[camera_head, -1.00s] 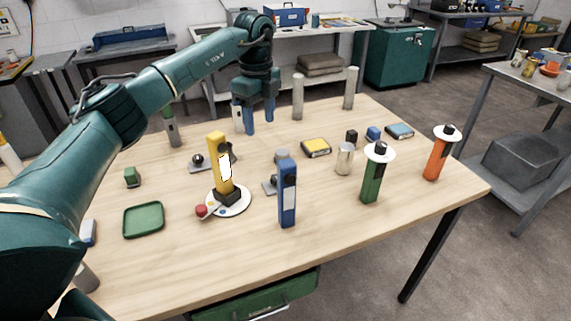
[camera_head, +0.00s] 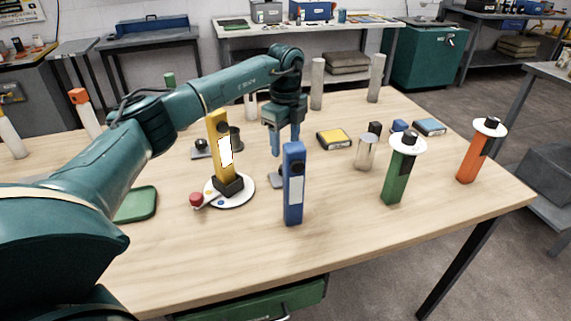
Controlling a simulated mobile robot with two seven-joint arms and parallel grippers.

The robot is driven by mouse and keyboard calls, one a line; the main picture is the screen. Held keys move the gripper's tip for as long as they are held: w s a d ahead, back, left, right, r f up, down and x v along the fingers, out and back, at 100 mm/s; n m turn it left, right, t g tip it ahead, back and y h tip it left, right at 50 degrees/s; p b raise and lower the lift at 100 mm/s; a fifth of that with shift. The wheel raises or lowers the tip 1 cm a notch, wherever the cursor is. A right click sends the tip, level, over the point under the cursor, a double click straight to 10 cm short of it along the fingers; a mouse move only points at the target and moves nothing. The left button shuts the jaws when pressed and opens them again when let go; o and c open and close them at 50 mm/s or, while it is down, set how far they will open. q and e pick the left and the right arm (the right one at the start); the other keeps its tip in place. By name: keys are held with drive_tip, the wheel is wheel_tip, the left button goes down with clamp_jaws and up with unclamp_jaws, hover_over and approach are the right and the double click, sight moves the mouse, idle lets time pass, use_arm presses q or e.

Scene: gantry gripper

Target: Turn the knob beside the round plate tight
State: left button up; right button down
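A round white plate (camera_head: 240,193) lies under a tilted yellow post (camera_head: 217,158), with a red knob (camera_head: 196,200) on a short arm at its left edge. A green post (camera_head: 396,178) and an orange post (camera_head: 474,162) each carry a round white disc with a black knob (camera_head: 409,138) by it. A blue post (camera_head: 293,205) has a black round part near its top. Which knob is meant, I cannot tell. My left gripper (camera_head: 285,138) points down behind the blue post, fingers apart, with nothing seen between them. My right gripper is out of view.
A metal cylinder (camera_head: 366,152), a yellow box (camera_head: 334,139) and small blue and black blocks stand right of the gripper. Two tall grey cylinders (camera_head: 317,84) stand behind. A green tray (camera_head: 138,205) is partly hidden by my arm. The table's front is clear.

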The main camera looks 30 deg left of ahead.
use_arm(q)
wheel_tip(320, 180, down, 8)
drive_tip(key=shift+r, duration=0.15)
drive_tip(key=shift+c, duration=0.4)
drive_tip(key=c, duration=0.9)
